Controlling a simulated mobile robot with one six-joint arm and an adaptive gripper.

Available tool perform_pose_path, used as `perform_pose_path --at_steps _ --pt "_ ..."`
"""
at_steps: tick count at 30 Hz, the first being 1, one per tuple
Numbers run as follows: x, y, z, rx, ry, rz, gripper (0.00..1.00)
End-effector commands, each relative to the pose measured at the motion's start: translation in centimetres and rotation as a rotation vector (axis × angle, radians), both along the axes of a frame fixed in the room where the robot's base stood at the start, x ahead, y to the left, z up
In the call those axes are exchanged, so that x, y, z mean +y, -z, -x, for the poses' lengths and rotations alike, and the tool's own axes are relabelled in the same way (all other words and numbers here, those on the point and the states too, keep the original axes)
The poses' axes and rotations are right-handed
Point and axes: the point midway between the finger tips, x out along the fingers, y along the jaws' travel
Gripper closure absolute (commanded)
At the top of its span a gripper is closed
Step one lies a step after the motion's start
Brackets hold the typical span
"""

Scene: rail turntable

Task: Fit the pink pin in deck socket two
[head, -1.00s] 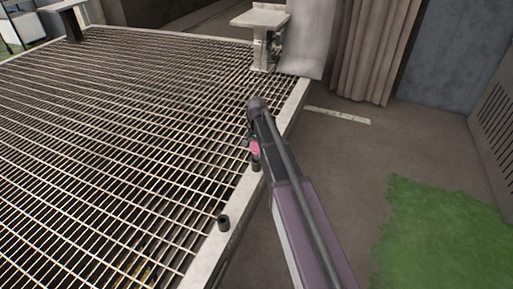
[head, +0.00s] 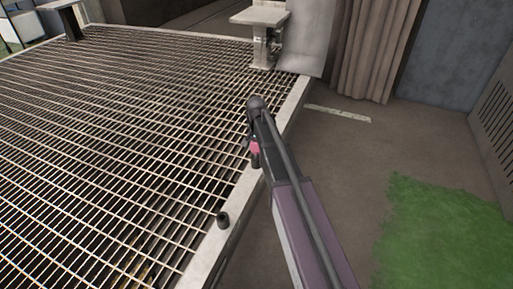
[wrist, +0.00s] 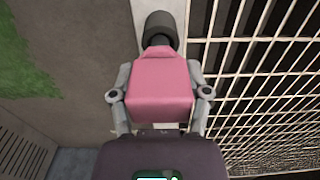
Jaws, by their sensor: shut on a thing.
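The pink pin (wrist: 160,88) is a pink block with a narrower dark end, held between the two fingers of my gripper (wrist: 160,94) in the wrist view. Its dark end overlaps a dark round socket (wrist: 160,27) on the pale deck rim. I cannot tell whether the tip is inside the socket or only above it. In the head view the pin (head: 254,147) shows as a small pink patch beside my arm, right above the dark socket (head: 255,161). My fingers are mostly hidden there. No socket number is readable.
Another dark socket (head: 222,219) stands nearer on the pale rim (head: 290,105) of the metal grating deck (head: 120,130). A pale stand (head: 262,35) rises at the far corner. Bare floor and a green patch (head: 435,235) lie to the right.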

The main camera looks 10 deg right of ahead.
Motion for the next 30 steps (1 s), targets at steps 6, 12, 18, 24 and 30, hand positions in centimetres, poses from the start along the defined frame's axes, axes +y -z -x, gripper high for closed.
perform_pose_path --at_steps 6,12,18,24,30 --pt "0.0 0.5 0.0 0.000 0.000 0.000 0.95" --pt "0.0 0.8 0.0 0.000 0.000 0.000 0.95" --pt "0.0 1.2 0.0 0.000 0.000 0.000 0.95" --pt "0.0 1.5 0.0 0.000 0.000 0.000 0.95" --pt "0.0 1.9 0.0 0.000 0.000 0.000 0.95"
